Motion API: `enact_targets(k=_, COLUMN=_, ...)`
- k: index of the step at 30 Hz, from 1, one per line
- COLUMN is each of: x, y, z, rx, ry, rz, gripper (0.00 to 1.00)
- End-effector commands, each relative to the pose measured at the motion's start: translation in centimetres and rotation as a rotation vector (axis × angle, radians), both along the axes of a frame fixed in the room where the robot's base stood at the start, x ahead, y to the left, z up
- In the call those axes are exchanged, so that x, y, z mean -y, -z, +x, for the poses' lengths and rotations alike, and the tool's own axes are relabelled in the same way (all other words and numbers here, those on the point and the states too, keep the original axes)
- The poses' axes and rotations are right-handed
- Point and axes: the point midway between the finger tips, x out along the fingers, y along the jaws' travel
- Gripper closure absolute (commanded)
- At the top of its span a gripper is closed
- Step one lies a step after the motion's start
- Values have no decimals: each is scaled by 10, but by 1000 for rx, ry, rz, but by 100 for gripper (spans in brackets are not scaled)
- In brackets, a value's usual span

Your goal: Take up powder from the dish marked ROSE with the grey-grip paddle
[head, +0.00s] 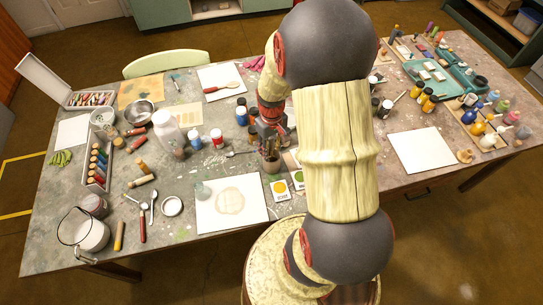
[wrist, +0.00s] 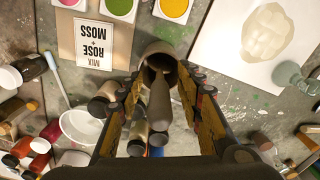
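My gripper (wrist: 163,78) points down with its two yellow-padded fingers apart. A grey-brown tool handle (wrist: 160,103) rises between them, with a gap visible on both sides. It appears to stand in a dark brown cup (wrist: 158,50); its lower end is hidden, so I cannot tell whether it is the paddle. In the wrist view, a white dish of pink powder (wrist: 70,3) is cut by the top edge, beside a green dish (wrist: 120,8) and a yellow dish (wrist: 174,9). The head view shows my gripper (head: 270,138) over the cup, with the yellow dish (head: 280,190) nearby.
A card (wrist: 94,45) reading "MIX ROSE + MOSS" lies left of the cup. A white sheet with a beige stain (head: 229,201) lies left of the dishes, with a small glass (head: 203,191) on it. Bottles and jars crowd behind and left of my gripper.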

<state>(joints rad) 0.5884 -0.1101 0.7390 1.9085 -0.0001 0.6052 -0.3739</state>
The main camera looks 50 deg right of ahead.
Motion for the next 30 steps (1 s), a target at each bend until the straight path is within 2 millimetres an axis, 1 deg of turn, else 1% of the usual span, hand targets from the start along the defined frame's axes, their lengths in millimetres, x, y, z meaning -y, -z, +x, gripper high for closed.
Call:
enact_targets(k=5, x=0, y=-1, z=0, rx=1, ry=0, rz=0, gripper=64)
enact_targets(k=24, x=0, y=-1, z=0, rx=1, ry=0, rz=0, gripper=100)
enact_targets(k=30, x=0, y=-1, z=0, rx=1, ry=0, rz=0, gripper=100)
